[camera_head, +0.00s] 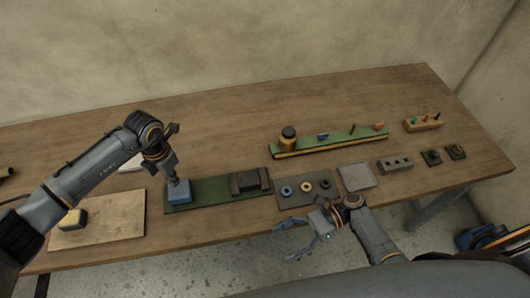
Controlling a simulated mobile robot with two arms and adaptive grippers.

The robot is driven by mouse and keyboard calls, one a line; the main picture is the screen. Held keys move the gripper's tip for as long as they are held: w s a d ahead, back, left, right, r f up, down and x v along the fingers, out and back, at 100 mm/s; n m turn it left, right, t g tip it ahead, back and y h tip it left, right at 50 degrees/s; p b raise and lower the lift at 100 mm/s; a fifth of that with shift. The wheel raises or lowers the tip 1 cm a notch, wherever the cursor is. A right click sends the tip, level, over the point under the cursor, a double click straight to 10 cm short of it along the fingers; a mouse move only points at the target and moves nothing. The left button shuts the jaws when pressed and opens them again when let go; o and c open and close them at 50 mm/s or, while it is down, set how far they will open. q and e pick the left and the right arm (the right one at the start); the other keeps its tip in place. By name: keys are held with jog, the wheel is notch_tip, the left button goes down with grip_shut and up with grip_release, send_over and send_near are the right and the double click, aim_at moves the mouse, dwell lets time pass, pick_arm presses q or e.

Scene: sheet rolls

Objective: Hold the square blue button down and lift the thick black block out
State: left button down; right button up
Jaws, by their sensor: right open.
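The square blue button (179,196) sits at the left end of a green board (212,194). My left gripper (174,181) points down with its tips at the top of the button and seems to touch it. I cannot tell whether its fingers are open or shut. The thick black block (247,182) sits at the right end of the same green board, upright in its place. My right gripper (296,240) is open and empty at the table's front edge, to the right of and nearer than the block.
A grey plate with several rings (308,188) lies right of the board, beside a pale grey plate (357,177). A long green rail (330,142) with pegs lies behind. The back left table is mostly clear.

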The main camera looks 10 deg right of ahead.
aim_at(250, 178)
jog(key=w+r+h, duration=0.1)
jog(key=w, duration=0.2)
jog(key=w+a+r+n+h, duration=0.1)
jog(key=w+h, duration=0.1)
jog(key=w, duration=0.1)
jog(key=w+a+r+n+g+h, duration=0.1)
jog(key=w+h, duration=0.1)
jog(key=w, duration=0.1)
jog(key=shift+a+r, duration=0.1)
jog(key=shift+r, duration=0.1)
jog(key=w+d+r+m+t+h, duration=0.1)
jog(key=w+r+t+h, duration=0.4)
jog(key=w+r, duration=0.55)
jog(key=shift+g+h, duration=0.6)
jog(key=shift+h, duration=0.1)
jog(key=x, duration=0.4)
jog(key=w+x, duration=0.1)
jog(key=x, duration=0.3)
jog(key=w+d+x, duration=0.1)
jog(key=x, duration=0.4)
jog(key=shift+f, duration=0.3)
jog(key=c, duration=1.3)
jog(key=shift+c, duration=0.2)
pick_arm(q)
jog(key=shift+f, duration=0.1)
